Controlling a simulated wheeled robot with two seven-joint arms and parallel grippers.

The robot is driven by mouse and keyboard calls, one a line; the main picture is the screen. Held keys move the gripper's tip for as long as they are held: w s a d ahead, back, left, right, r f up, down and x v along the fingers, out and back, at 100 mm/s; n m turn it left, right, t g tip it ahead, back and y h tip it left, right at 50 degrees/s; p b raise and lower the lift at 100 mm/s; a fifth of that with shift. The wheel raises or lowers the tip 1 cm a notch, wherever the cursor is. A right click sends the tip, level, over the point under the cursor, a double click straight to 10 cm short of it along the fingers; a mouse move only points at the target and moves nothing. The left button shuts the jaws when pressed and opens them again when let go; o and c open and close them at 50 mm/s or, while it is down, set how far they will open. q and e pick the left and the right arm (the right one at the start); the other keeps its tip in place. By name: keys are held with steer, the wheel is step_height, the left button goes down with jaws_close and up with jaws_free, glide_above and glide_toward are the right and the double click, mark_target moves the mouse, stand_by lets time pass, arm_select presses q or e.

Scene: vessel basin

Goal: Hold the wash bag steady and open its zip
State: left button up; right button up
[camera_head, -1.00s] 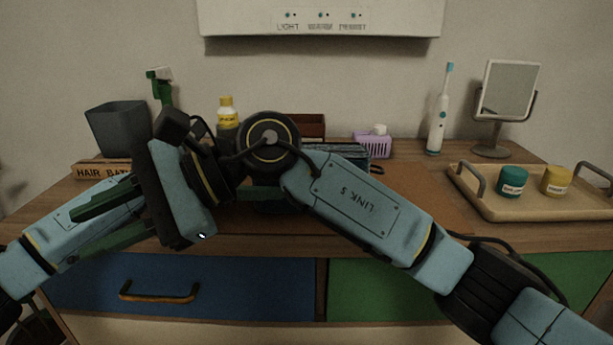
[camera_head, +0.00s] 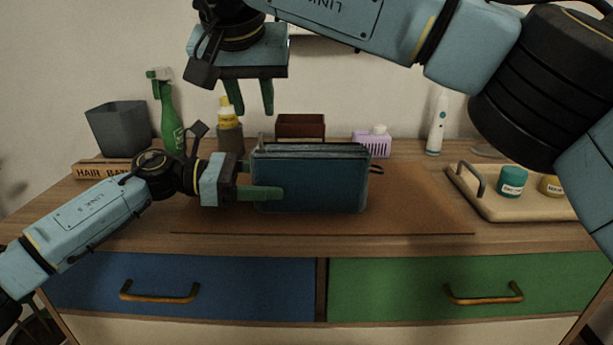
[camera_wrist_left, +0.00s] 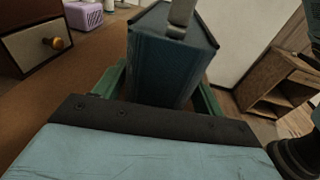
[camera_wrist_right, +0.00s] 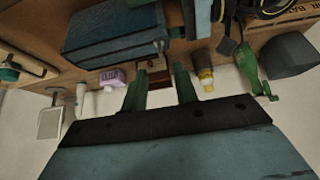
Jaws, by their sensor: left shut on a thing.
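The wash bag (camera_head: 318,185) is a dark teal box-like pouch standing upright on a brown mat. A small dark loop sticks out at its right end. My left gripper (camera_head: 257,182) is shut on the bag's left end, one finger along its front; the left wrist view shows a finger on each side of the bag (camera_wrist_left: 158,70). A grey tab (camera_wrist_left: 182,14), seemingly the zip pull, stands at the bag's near top end there. My right gripper (camera_head: 252,103) is open and empty, fingers down, high above and left of the bag. The bag also shows in the right wrist view (camera_wrist_right: 112,32).
A green spray bottle (camera_head: 167,115) and grey bin (camera_head: 118,130) are at left. A tray (camera_head: 500,207) with jars is right. The mat's right part (camera_head: 420,205) is clear.

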mark_target(260, 133)
steer(key=x, duration=0.7)
steer(key=shift+w+f, duration=0.1)
steer(key=shift+f, duration=0.2)
steer(key=shift+w+f, duration=0.25)
steer(key=shift+f, duration=0.25)
